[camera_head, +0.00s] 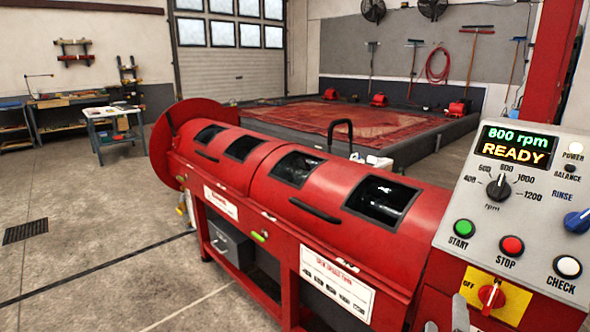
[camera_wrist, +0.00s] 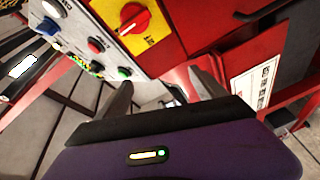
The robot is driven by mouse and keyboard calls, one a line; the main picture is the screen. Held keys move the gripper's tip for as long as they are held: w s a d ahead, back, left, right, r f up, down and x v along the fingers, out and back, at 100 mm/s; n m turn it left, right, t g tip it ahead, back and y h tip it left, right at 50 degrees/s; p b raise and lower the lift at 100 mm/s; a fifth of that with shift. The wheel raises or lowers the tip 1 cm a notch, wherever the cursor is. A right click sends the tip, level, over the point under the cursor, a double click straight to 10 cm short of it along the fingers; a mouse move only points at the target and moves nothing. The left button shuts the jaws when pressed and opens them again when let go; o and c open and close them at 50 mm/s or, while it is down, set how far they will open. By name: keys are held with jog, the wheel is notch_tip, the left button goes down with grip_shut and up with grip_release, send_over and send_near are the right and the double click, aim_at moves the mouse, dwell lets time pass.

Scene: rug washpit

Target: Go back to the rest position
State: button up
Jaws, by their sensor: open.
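My gripper (camera_wrist: 160,80) is open and empty in the wrist view, its two dark fingers spread apart. Its fingertips point towards the red machine, just by the control panel (camera_wrist: 85,28). The red rotary switch (camera_wrist: 133,17) on its yellow plate lies beyond the fingers in that view. In the head view, only grey tips that look like my gripper's fingers (camera_head: 446,319) show at the bottom edge, left of the yellow switch plate (camera_head: 497,293). I cannot tell whether they touch the machine.
The long red spinner (camera_head: 290,190) fills the middle. Its panel display (camera_head: 516,145) reads 800 rpm READY. Start (camera_head: 464,229), stop (camera_head: 510,246) and check (camera_head: 567,267) buttons sit below. A workbench (camera_head: 110,125) stands far left; the floor (camera_head: 80,270) at left is clear.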

jog(key=s+a+f+m+t+y+p, duration=0.25)
jog(key=s+a+y, duration=0.55)
jog(key=s+a, duration=0.45)
jog(key=s+r+m+g+y+p, duration=0.1)
jog(key=s+r+m+p, duration=0.1)
jog(key=s, duration=1.1)
jog(key=s+r+m+g+p, duration=0.1)
jog(key=s+r+m+p, duration=0.2)
jog(key=s, duration=0.9)
jog(key=shift+s+a+r+g+y, duration=0.35)
jog(key=shift+a+r+y, duration=0.1)
jog(key=shift+r, duration=0.45)
